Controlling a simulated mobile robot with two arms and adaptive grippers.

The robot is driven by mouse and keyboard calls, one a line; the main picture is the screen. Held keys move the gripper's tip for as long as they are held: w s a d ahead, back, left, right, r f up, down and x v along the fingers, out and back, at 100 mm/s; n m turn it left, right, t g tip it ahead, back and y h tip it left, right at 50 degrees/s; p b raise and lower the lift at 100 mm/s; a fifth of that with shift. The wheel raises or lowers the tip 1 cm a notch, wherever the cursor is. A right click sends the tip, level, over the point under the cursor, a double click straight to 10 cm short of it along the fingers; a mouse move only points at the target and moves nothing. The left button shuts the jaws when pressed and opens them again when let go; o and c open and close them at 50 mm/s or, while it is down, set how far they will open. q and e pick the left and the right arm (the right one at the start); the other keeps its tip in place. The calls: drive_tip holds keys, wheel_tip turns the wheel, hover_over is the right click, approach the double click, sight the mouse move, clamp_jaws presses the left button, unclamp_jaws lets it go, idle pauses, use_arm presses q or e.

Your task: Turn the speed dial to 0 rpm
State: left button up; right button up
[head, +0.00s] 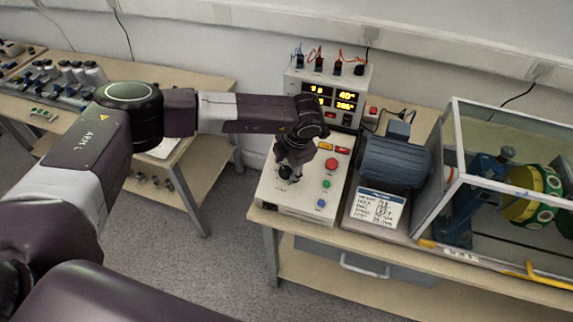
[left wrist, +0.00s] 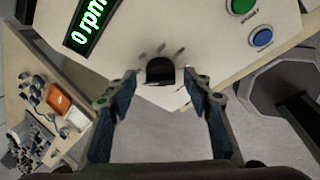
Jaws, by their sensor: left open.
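The speed dial (left wrist: 160,70) is a black knob on the pale control box, with grey tick marks around it in the left wrist view. A green-lit display (left wrist: 88,25) beside it reads "0 rpm". My left gripper (left wrist: 160,77) is open, with one finger on each side of the dial; I cannot tell whether they touch it. In the head view my left gripper (head: 288,172) is over the left part of the control box (head: 291,200) and hides most of the dial. My right gripper is not in view.
Coloured buttons (head: 327,184) line the box's right side. A meter unit (head: 340,88) with yellow digits stands behind. A blue-grey motor (head: 393,162), a label card (head: 377,208) and a clear-walled enclosure (head: 449,180) stand to the right. Another bench (head: 190,88) is at the left.

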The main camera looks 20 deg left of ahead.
use_arm(q)
drive_tip(key=shift+f, duration=0.2)
drive_tip(key=shift+c, duration=0.4)
drive_tip(key=c, duration=1.1)
drive_tip(key=shift+o, duration=0.2)
drive_tip(key=shift+w+a+f+n+b, duration=0.1)
drive_tip(key=shift+w+f+n+b, duration=0.1)
drive_tip(key=shift+n+b, duration=0.75)
drive_tip(key=n+h+b, duration=0.1)
drive_tip(key=n+b, duration=0.1)
drive_tip(key=b, duration=0.1)
drive_tip(key=n+g+h+b, duration=0.1)
drive_tip(key=n+b, duration=0.2)
drive_tip(key=b, duration=0.1)
drive_tip(key=shift+a, duration=0.2)
drive_tip(key=n+h+b, duration=0.1)
drive_tip(key=n+b, duration=0.3)
drive_tip(key=n, duration=0.1)
drive_tip(key=shift+a+r+h, duration=0.1)
drive_tip(key=shift+a+h, duration=0.1)
drive_tip(key=shift+h, duration=0.2)
drive_tip(key=n+b, duration=0.1)
drive_tip(key=n, duration=0.1)
drive_tip(key=n+h+b, duration=0.1)
drive_tip(key=n+b, duration=0.1)
drive_tip(key=shift+a+r+n+t+h, duration=0.15)
drive_tip(key=shift+n+t+h, duration=0.15)
drive_tip(key=shift+n+t, duration=0.1)
